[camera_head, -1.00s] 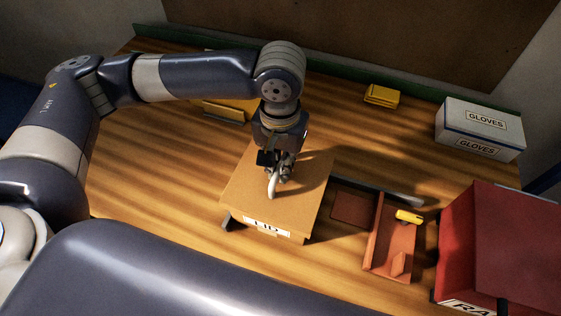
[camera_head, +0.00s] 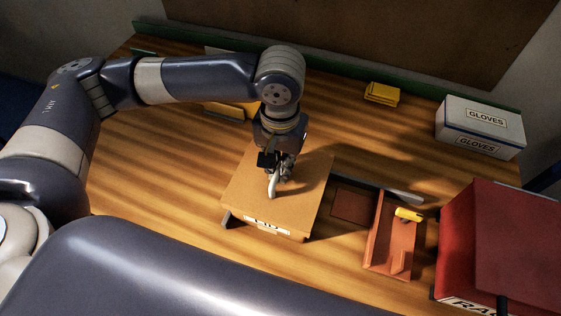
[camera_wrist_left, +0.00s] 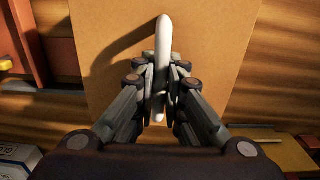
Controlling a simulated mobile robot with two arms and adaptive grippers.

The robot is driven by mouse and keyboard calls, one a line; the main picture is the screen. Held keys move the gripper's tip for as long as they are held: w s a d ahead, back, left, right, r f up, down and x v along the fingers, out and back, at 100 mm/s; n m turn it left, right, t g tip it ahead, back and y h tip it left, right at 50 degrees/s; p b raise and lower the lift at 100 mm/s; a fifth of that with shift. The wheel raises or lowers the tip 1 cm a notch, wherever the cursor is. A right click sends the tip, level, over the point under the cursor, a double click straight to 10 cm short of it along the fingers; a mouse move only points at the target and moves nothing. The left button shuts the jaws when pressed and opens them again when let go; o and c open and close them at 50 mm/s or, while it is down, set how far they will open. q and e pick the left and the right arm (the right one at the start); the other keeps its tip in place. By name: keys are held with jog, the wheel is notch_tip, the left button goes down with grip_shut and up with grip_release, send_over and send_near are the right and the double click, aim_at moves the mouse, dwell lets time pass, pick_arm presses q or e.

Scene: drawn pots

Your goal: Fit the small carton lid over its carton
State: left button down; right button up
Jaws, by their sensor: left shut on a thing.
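The brown carton lid (camera_head: 305,190) has a flat top, a white label on its front side and a pale upright handle (camera_wrist_left: 163,50). My left gripper (camera_head: 277,184) is above the lid and shut on its handle; the left wrist view shows both fingers (camera_wrist_left: 161,95) pressed against it from the two sides. The lid sits low over the table, with a thin brown strip showing under its label. The carton is mostly hidden beneath the lid, and I cannot tell how fully the lid is seated. My right gripper is not in view.
A dark bracket (camera_head: 228,219) stands at the lid's front left corner. An orange tray (camera_head: 378,250) with a yellow item (camera_head: 408,214) is to the right, beside a red box (camera_head: 500,240). A gloves box (camera_head: 480,128) and yellow pads (camera_head: 382,93) are behind.

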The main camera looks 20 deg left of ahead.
pick_arm(q)
jog(key=c, duration=1.6)
grip_release()
notch_tip(320, 180, up, 12)
